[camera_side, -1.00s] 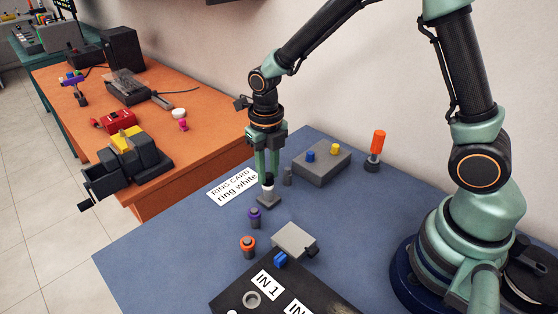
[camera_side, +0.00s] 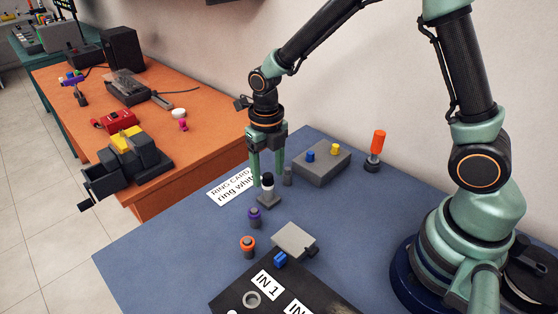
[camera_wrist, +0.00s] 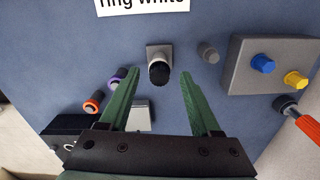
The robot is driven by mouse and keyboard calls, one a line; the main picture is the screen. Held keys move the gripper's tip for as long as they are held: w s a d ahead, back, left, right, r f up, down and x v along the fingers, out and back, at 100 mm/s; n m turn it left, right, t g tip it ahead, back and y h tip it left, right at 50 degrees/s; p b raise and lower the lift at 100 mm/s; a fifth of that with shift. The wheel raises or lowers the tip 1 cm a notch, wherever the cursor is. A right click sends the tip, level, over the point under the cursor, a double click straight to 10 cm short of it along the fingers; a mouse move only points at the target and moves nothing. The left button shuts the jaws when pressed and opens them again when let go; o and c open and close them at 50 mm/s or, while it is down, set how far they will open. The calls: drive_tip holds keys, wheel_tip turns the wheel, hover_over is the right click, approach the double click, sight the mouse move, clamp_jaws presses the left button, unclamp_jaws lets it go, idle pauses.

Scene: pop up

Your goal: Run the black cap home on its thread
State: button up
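The black cap (camera_side: 267,178) sits on top of a white part (camera_side: 267,188) that stands upright on a small grey base (camera_side: 269,201). The cap shows in the wrist view as a dark knurled round end (camera_wrist: 158,73), slightly tilted in perspective. My gripper (camera_side: 268,176) is open, with one green finger on each side of the cap. In the wrist view, clear gaps show between the cap and both fingers. The thread itself is hidden, so how far down the cap sits cannot be told.
A "ring white" card (camera_side: 232,187) lies behind the base. A small grey cylinder (camera_side: 288,176) and a grey box (camera_side: 322,163) with blue and yellow knobs stand right. Purple-ringed (camera_side: 254,217) and orange-ringed (camera_side: 248,246) posts stand in front. A black "IN 1" panel (camera_side: 235,291) is nearer.

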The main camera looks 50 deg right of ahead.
wheel_tip(320, 180, up, 12)
drive_tip(key=s+d+r+m+t, duration=0.2)
drive_tip(key=s+m, duration=0.3)
drive_tip(key=m, duration=1.2)
drive_tip(key=s+d+r+m+t, duration=0.3)
drive_tip(key=s+d+r+m, duration=0.1)
drive_tip(key=m, duration=1.3)
drive_tip(key=shift+s+d+t, duration=0.3)
drive_tip(key=shift+s+d, duration=0.05)
drive_tip(key=shift+s, duration=0.4)
